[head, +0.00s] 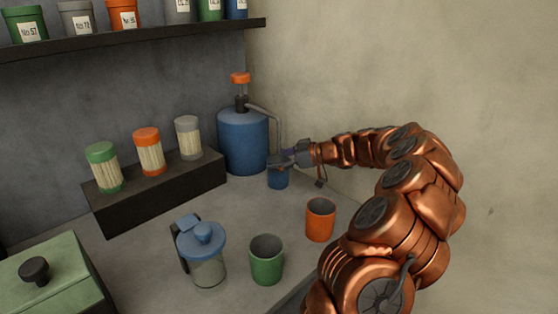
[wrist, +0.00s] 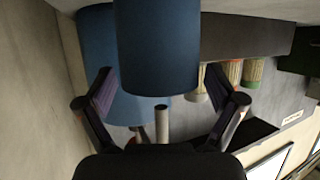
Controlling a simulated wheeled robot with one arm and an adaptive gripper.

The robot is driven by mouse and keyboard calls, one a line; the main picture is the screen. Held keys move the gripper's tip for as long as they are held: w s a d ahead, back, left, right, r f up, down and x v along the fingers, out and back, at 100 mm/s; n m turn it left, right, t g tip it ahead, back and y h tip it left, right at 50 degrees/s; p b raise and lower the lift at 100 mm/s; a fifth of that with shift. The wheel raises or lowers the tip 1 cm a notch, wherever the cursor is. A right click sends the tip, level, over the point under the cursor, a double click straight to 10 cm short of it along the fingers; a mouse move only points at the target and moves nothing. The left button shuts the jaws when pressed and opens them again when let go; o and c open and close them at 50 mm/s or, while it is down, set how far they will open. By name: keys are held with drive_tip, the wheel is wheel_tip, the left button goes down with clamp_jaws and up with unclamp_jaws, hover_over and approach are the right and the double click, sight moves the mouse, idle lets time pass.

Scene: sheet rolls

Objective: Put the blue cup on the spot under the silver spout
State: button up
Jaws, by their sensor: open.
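The blue cup (head: 278,180) stands upright at the back of the counter, close beside the blue dispenser (head: 242,140). The dispenser's silver spout (head: 279,128) curves down above the cup, and its tip is partly hidden by my gripper (head: 288,160). The spot beneath the cup is hidden. My gripper is open at the cup's upper part. In the wrist view, upside down, the cup (wrist: 158,45) is between the spread fingers of my gripper (wrist: 160,80), with gaps on both sides. The spout (wrist: 162,122) shows just past the cup's rim.
Three jars sit on a dark riser (head: 160,192) at left. A green box (head: 50,278) is front left. The wall is close at right.

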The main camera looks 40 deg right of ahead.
drive_tip(key=b+v, duration=0.1)
drive_tip(key=v, duration=1.1)
drive_tip(key=shift+r, duration=0.15)
